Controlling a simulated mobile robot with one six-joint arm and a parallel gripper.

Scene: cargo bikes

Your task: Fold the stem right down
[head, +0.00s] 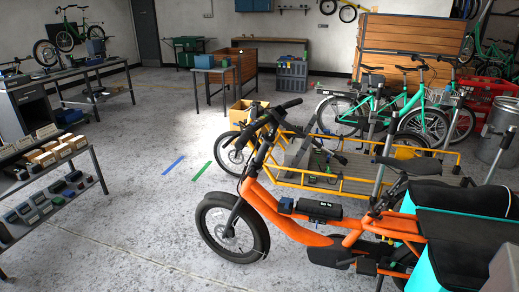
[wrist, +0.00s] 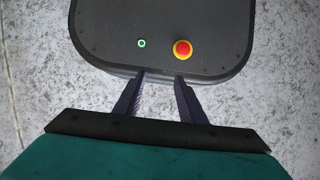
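The orange cargo bike (head: 283,222) stands in the foreground of the head view, front wheel to the left. Its dark stem (head: 262,152) rises from the head tube and leans slightly to the right, unfolded. The handlebar (head: 272,120) with black grips sits at the top of the stem. Any hinge or latch on the stem is too small to make out. My gripper (wrist: 160,84) shows only in the wrist view. Its two dark fingers are apart with nothing between them. The bike does not show in the wrist view.
A yellow-railed cargo bike (head: 347,178) stands close behind the orange one. A turquoise box (head: 422,262) is at the right. Shelves with small parts (head: 45,185) stand at the left. The concrete floor (head: 130,215) between is clear. My own base fills the wrist view's top.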

